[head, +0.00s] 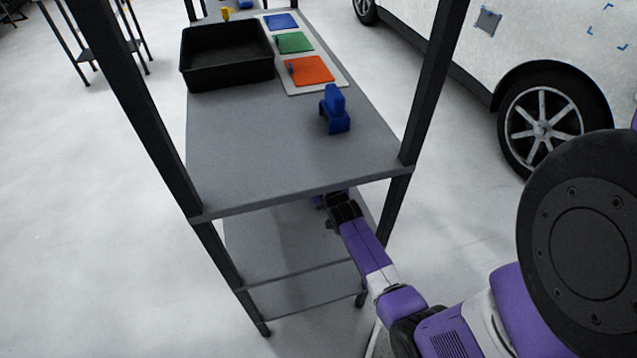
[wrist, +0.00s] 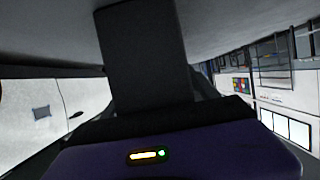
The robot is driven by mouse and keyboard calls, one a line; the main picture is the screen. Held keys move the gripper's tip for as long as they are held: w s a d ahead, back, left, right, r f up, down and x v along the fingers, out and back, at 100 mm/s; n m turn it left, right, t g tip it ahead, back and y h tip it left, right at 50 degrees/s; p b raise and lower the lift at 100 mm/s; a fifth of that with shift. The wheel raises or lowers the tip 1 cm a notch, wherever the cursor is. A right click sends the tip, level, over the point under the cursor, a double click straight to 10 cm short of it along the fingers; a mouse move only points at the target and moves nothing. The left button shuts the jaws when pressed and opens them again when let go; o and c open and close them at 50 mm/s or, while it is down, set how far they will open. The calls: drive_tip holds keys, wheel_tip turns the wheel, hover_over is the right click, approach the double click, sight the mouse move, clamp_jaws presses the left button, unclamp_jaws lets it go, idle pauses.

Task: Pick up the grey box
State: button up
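I cannot make out a grey box for certain in either view. My gripper (head: 341,211) reaches in below the top board of the shelf unit (head: 265,150) in the head view, and that board hides its fingertips. In the wrist view, a dark upright slab (wrist: 145,55) stands right in front of the purple wrist housing (wrist: 180,158). I cannot tell whether this slab is a box, a shelf part or part of my gripper. The fingers cannot be told apart, so their opening is unclear.
The top board carries a black open bin (head: 228,58), a blue tool (head: 335,112) and orange (head: 309,70), green (head: 294,42) and blue (head: 281,20) sheets. Dark posts (head: 425,85) flank my arm. A lower shelf (head: 290,255) lies below. A white van (head: 560,45) stands at right.

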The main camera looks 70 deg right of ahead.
clamp_jaws()
drive_tip(key=shift+r, duration=0.1)
